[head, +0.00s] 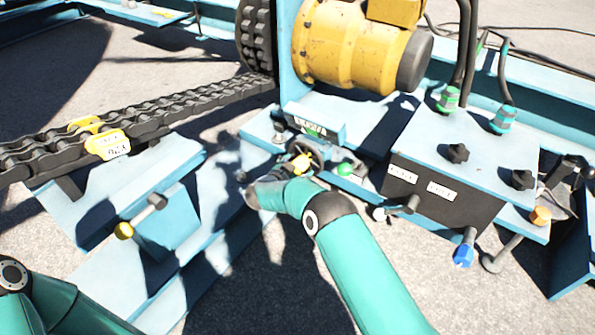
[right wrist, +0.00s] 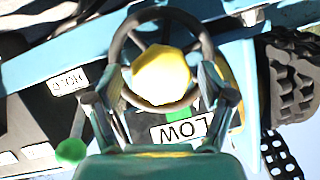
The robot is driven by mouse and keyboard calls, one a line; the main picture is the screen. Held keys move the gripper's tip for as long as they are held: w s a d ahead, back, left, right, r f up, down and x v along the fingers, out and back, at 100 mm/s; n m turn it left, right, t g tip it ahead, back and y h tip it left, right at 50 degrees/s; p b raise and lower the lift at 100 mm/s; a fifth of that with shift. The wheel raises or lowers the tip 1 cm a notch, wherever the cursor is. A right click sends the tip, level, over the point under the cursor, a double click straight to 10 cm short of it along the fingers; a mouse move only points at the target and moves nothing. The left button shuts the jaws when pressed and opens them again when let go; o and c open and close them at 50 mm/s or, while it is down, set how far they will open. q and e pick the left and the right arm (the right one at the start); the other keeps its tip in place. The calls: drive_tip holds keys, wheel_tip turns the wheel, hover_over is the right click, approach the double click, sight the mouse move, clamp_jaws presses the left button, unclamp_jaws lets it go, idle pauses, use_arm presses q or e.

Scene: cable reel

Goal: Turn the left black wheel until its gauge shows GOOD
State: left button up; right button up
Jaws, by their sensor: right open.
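The left black wheel (head: 312,152) is a thin-rimmed handwheel with a yellow hub, on the blue frame below the yellow motor. It also shows in the right wrist view (right wrist: 121,42), its yellow hub near the middle. Its gauge (head: 314,129), with a green patch, stands just behind it; in the right wrist view a white label (right wrist: 180,130) appears to read LOW. My right gripper (head: 284,172) is open at the wheel. In the right wrist view its fingers (right wrist: 160,97) stand either side of the lower rim; contact is unclear. My left gripper is out of view.
A green-knobbed lever (head: 345,169) stands close to the wheel's right. A control box (head: 449,165) with black knobs and levers is farther right. The yellow motor (head: 345,45) is behind.

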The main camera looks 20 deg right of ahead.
drive_tip(key=shift+w+d+f, duration=0.2)
drive_tip(key=shift+w+d, duration=0.15)
